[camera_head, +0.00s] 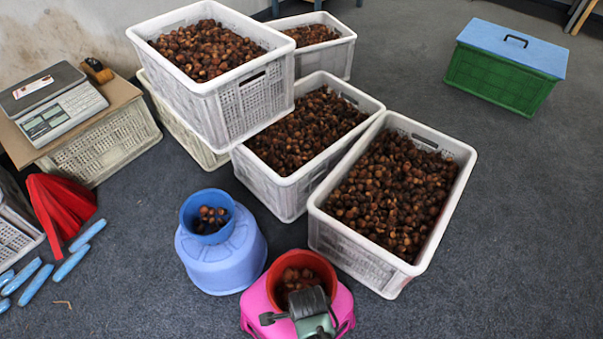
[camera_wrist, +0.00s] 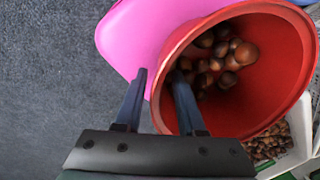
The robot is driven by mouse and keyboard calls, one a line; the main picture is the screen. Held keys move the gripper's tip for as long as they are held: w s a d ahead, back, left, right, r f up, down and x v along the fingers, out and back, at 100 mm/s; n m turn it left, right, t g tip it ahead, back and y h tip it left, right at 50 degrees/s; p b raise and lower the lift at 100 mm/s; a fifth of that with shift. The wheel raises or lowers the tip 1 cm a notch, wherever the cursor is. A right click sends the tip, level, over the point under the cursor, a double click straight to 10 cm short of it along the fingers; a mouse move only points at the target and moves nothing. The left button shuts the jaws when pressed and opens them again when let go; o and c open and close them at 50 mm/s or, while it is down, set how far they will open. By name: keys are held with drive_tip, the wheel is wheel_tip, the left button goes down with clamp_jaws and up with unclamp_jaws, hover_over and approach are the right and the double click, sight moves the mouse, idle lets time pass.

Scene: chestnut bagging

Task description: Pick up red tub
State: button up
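The red tub (camera_head: 322,268) holds some chestnuts and sits on an upturned pink tub (camera_head: 345,303) at the bottom centre of the head view. In the wrist view the red tub (camera_wrist: 275,85) fills the right half, with its mouth facing the camera. My gripper (camera_wrist: 159,74) is open across the near rim of the red tub. One finger is outside, over the pink tub (camera_wrist: 135,35), and the other reaches inside the mouth. A gap shows between the fingers, with the rim between them. In the head view my gripper (camera_head: 310,300) covers the front rim.
A blue tub (camera_head: 188,222) with chestnuts stands on an upturned blue basin (camera_head: 225,268) just left. White crates of chestnuts (camera_head: 345,240) stand close behind and right. A scale (camera_head: 52,110), red scoop-like items (camera_head: 62,205) and blue packets (camera_head: 75,262) are left.

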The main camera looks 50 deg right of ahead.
wheel_tip(320, 180, down, 3)
drive_tip(key=shift+w+d+r+b, duration=0.1)
drive_tip(key=shift+w+r+b, duration=0.1)
drive_tip(key=shift+b, duration=0.25)
drive_tip(key=shift+r, duration=0.1)
clamp_jaws()
idle(0.9)
